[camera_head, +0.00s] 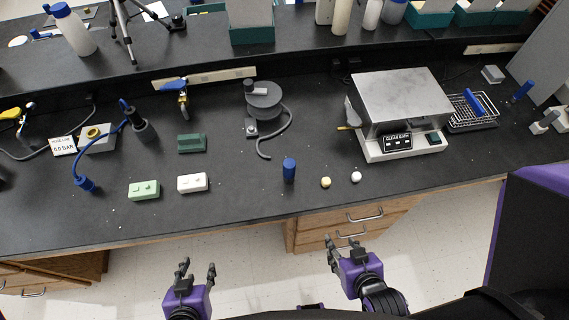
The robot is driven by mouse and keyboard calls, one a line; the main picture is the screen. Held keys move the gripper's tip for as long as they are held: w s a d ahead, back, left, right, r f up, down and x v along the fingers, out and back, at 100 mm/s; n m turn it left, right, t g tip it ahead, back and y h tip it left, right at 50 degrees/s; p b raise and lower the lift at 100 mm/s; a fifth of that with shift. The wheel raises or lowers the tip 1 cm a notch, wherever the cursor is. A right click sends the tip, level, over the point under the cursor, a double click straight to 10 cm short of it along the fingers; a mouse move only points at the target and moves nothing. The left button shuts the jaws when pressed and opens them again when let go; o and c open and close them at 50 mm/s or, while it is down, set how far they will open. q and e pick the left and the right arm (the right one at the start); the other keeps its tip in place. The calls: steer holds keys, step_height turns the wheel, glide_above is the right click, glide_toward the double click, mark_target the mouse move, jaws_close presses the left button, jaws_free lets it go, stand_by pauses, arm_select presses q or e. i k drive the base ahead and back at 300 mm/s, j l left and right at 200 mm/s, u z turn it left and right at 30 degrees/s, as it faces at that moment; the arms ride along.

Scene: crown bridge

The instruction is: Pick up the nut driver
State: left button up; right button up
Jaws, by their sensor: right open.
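No tool is clearly recognisable as the nut driver. A short blue cylinder (289,170) stands near the front edge of the black bench, left of two small balls. A blue-handled tool (522,92) with a thin shaft is at the far right; I cannot tell which of them, if either, is the nut driver. My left gripper (198,265) is open and empty, in front of the bench at the lower left. My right gripper (342,241) is open and empty, in front of the drawers. Both are apart from every object.
A boxy metal-topped device (402,95) stands right of centre, beside a wire rack (472,108). A green block (144,190) and white block (192,183) lie near the front edge. A yellow ball (326,182) and white ball (356,177) lie near the blue cylinder.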

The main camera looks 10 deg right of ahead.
mark_target(289, 164)
steer(key=k+j, duration=0.25)
steer(key=j, duration=0.15)
steer(key=k+j, duration=0.25)
steer(key=j, duration=0.2)
steer(key=k+j+z, duration=0.1)
steer(key=k+j, duration=0.15)
steer(key=j, duration=0.2)
steer(key=k+j, duration=0.25)
steer(key=j, duration=0.15)
steer(key=i, duration=0.5)
